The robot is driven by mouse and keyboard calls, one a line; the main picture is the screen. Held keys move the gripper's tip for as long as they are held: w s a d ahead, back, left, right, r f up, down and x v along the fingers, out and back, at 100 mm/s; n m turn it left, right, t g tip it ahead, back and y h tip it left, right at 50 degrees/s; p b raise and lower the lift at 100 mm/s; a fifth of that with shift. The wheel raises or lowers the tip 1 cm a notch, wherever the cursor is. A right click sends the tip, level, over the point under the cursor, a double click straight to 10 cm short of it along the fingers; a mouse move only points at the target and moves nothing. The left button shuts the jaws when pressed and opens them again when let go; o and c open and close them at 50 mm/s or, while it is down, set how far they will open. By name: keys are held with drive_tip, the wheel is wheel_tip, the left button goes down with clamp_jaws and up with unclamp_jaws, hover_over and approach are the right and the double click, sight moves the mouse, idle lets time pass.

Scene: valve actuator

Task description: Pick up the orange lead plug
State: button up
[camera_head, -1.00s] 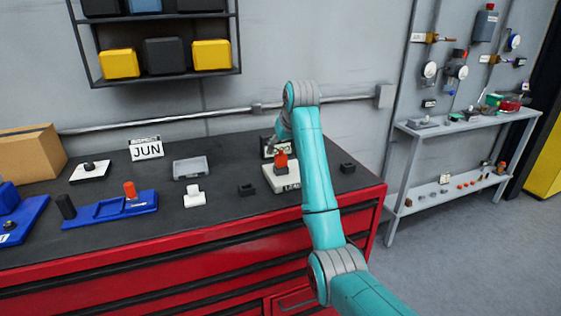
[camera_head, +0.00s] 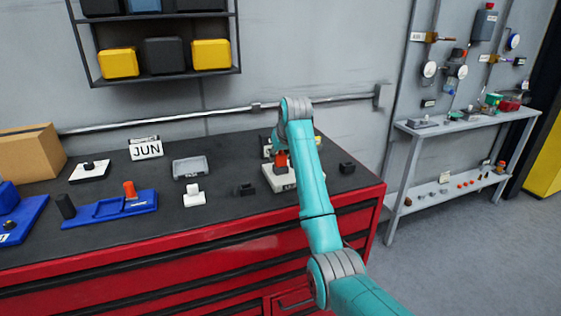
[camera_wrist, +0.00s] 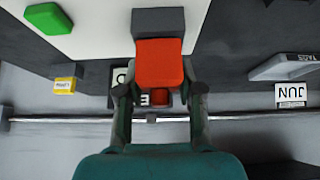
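The orange lead plug (camera_head: 281,161) stands upright on a white base (camera_head: 273,181) near the right part of the bench top. In the wrist view the plug (camera_wrist: 160,64) is a red-orange block in front of a grey block (camera_wrist: 158,22) on the white base. My gripper (camera_wrist: 160,78) is open, with one finger on each side of the plug's near end. I cannot tell whether either finger touches it. In the head view my gripper is mostly hidden by my arm, just above and behind the plug.
Small dark blocks (camera_head: 347,168) and (camera_head: 244,189) sit either side of the base. A white fitting (camera_head: 194,196), a grey box (camera_head: 190,167) and a blue tray (camera_head: 110,207) with an orange plug (camera_head: 130,189) lie left. A wall rail (camera_head: 220,113) runs behind.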

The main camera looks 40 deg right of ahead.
clamp_jaws()
wheel_tip(320, 180, up, 10)
idle(0.5)
